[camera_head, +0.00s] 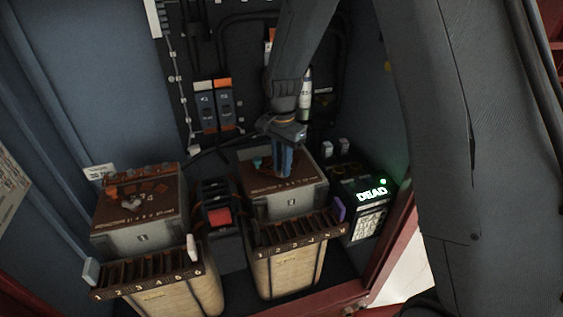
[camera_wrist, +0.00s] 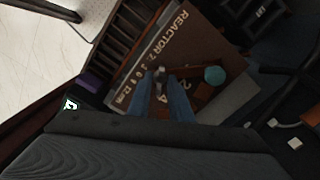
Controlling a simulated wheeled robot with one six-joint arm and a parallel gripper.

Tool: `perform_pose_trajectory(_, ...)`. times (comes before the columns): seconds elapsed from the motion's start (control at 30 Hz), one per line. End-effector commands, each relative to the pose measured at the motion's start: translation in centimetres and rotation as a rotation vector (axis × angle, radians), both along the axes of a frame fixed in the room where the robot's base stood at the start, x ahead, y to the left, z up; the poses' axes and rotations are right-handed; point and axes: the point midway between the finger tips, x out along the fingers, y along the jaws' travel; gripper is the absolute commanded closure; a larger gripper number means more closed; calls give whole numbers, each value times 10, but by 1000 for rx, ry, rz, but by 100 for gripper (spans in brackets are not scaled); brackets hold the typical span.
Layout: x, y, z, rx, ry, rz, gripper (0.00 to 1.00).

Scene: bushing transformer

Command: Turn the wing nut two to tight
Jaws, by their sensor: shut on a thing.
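My gripper (camera_head: 282,172) points down onto the brown top of the right-hand reactor box (camera_head: 285,206). In the wrist view its two blue fingers (camera_wrist: 162,88) are close together, shut on a small part that I take to be the wing nut (camera_wrist: 161,71). The fingers hide most of that part, so its angle cannot be told. The box top, lettered "REACTOR 2" (camera_wrist: 180,25), lies around the fingers. A teal round knob (camera_wrist: 214,75) sits on the same top, just beside the fingers; it also shows in the head view (camera_head: 257,163).
A similar box (camera_head: 140,239) with orange parts on top stands at the left. A device with a red block (camera_head: 218,217) is between the boxes. A black unit lit "DEAD" (camera_head: 371,194) stands close at the right. Numbered slotted racks (camera_head: 148,274) run along the fronts.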

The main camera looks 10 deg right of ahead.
Motion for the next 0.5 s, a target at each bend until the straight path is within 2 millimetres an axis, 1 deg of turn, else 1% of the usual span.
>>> perform_pose_trajectory(0.03, 0, 0, 2, 0, -1, -43, 100)
perform_pose_trajectory(0.3, 1, 0, 2, 0, -4, -278, 100)
perform_pose_trajectory(0.5, 1, 0, 2, 0, -4, -407, 100)
